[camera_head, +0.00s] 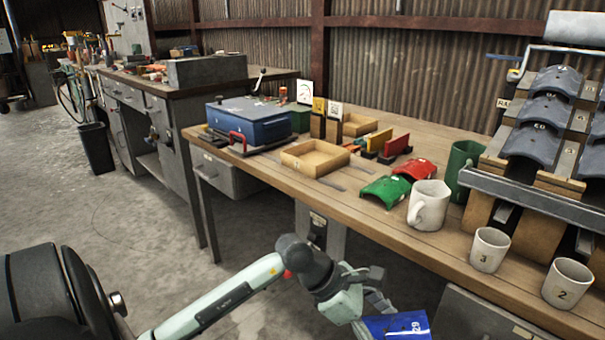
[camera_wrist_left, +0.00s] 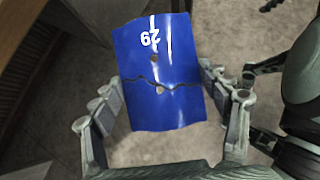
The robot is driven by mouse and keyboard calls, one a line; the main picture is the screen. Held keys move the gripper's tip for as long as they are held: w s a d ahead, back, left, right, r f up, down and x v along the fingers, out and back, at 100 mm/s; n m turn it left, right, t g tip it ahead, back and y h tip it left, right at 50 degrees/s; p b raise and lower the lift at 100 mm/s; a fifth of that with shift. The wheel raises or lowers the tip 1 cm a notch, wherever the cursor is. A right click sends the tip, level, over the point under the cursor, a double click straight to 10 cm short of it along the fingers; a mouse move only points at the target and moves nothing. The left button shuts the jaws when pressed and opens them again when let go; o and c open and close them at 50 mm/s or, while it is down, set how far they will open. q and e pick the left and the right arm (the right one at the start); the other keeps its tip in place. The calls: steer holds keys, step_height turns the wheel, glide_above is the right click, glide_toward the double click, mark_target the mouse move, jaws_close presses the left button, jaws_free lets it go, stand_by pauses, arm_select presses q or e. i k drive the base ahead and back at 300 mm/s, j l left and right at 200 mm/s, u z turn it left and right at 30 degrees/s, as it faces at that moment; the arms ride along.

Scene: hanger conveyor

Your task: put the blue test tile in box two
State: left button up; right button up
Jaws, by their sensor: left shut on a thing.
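The blue test tile (camera_wrist_left: 160,75) is held in my left gripper (camera_wrist_left: 170,105), between its two fingers. It is curved, has a white "29", two holes and a dark jagged line like a crack across it. In the head view the tile (camera_head: 398,326) is cut off by the bottom edge, and my left gripper (camera_head: 366,305) is in front of the workbench, below its top. Two shallow wooden boxes stand on the bench, a near one (camera_head: 297,164) and a far one (camera_head: 369,128). I cannot read which is box two. My right gripper is not in view.
On the workbench (camera_head: 350,192), a green tile (camera_head: 386,191) and a red tile (camera_head: 414,169) lie near white mugs (camera_head: 429,205). A blue case (camera_head: 248,121) stands left of the near box. A rack of grey tiles (camera_head: 540,113) is at right. Small upright cards stand behind the near box.

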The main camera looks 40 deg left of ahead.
mark_target(316, 163)
steer(key=j, duration=1)
steer(key=i+j, duration=0.15)
steer(key=j, duration=0.85)
